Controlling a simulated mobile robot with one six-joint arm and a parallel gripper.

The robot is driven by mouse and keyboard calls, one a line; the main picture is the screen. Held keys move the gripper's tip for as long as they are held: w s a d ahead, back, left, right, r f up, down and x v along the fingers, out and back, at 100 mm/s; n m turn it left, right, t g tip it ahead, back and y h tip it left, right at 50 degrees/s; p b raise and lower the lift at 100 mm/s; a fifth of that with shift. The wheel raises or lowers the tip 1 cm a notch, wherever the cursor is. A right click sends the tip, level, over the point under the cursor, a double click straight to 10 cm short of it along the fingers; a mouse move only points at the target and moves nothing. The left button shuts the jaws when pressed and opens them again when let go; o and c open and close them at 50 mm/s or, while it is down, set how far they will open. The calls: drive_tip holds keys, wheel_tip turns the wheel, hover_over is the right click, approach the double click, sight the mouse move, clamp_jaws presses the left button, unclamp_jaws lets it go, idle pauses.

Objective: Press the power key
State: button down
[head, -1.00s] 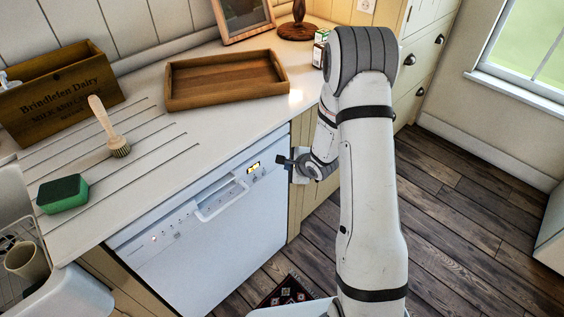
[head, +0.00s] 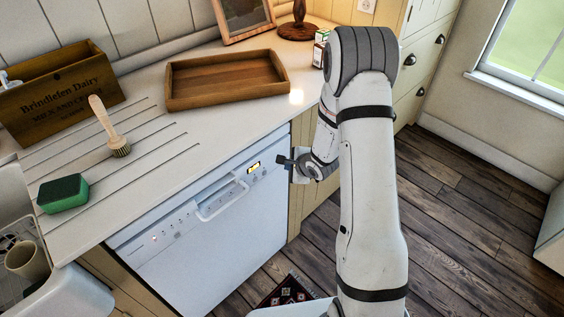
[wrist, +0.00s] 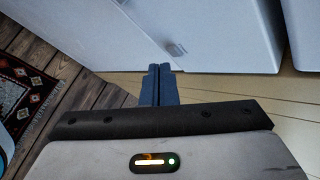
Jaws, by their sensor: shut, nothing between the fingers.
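The white dishwasher (head: 215,240) stands under the counter with its control panel along the top of its front. The panel has a recessed handle (head: 222,201), a small lit display (head: 253,167) and several small buttons and lights. Which of them is the power key I cannot tell at this size. My gripper (head: 281,160) is shut and empty, just right of the display, at the panel's right end. In the wrist view its two fingers (wrist: 160,68) are together, with their tips near a white front that bears a small grey square piece (wrist: 176,48). Contact cannot be judged.
On the counter are a wooden tray (head: 177,99), a wooden crate (head: 60,102), a brush (head: 107,128) and a green sponge (head: 62,192). The sink (head: 85,295) is at lower left. A patterned rug (head: 288,290) lies on the open wooden floor.

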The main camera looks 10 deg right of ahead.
drive_tip(key=shift+w+r, duration=0.1)
idle(0.4)
drive_tip(key=shift+w+a+p, duration=0.25)
drive_tip(key=shift+w+p, duration=0.05)
drive_tip(key=shift+p, duration=0.15)
drive_tip(key=shift+w+a, duration=0.1)
drive_tip(key=shift+w, duration=0.05)
idle(0.3)
drive_tip(key=shift+s+d+p, duration=0.4)
drive_tip(key=shift+s, duration=0.15)
drive_tip(key=s+d+p, duration=0.1)
drive_tip(key=s+d, duration=0.2)
drive_tip(key=s, duration=0.2)
drive_tip(key=shift+d, duration=0.25)
drive_tip(key=shift+w, duration=0.1)
idle(0.5)
